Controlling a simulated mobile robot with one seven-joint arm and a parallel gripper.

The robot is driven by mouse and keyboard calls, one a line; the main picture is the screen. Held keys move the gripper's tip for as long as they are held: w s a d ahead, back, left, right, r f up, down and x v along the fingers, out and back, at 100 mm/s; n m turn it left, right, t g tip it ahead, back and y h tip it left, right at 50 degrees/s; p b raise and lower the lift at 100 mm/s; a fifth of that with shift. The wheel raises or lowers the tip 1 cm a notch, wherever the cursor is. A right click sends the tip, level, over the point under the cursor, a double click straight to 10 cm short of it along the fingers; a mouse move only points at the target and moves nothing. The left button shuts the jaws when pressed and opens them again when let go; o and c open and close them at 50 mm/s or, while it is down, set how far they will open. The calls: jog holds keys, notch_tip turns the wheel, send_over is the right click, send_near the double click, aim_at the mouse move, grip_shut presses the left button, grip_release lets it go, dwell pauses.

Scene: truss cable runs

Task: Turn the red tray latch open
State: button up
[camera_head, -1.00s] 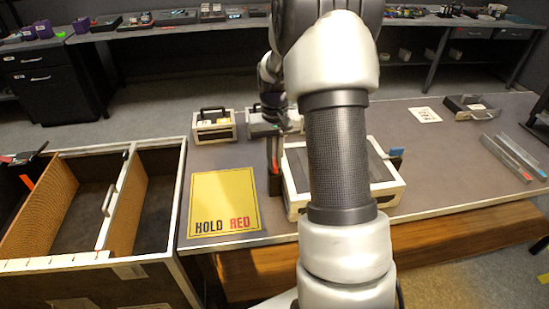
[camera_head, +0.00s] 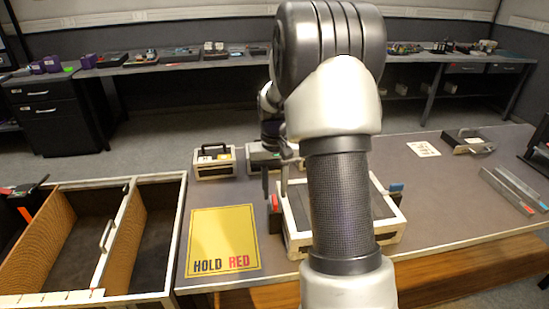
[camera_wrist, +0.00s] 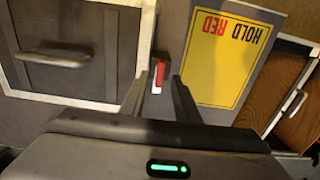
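The tray is a pale-framed box with a dark lid (camera_head: 299,212), partly hidden behind my arm on the table. The red latch (camera_head: 275,203) is on its left side. It also shows as a red and white piece (camera_wrist: 158,76) in the wrist view, beside the tray's pale rim (camera_wrist: 143,45). My gripper (camera_head: 275,192) is above the latch with its fingers apart. In the wrist view the open fingers (camera_wrist: 158,85) lie on either side of the latch, with gaps visible. Whether the fingertips reach its height, I cannot tell.
A yellow "HOLD RED" sign (camera_head: 222,240) lies left of the tray. A blue piece (camera_head: 396,188) is at the tray's right side. A small handled case (camera_head: 214,162) stands behind. An open divided bin (camera_head: 70,296) is at left. Metal rails (camera_head: 514,190) lie at right.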

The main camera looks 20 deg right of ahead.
aim_at(275, 199)
notch_tip(275, 199, up, 15)
jog(key=p, duration=0.2)
jog(key=shift+f, duration=0.15)
dwell(0.3)
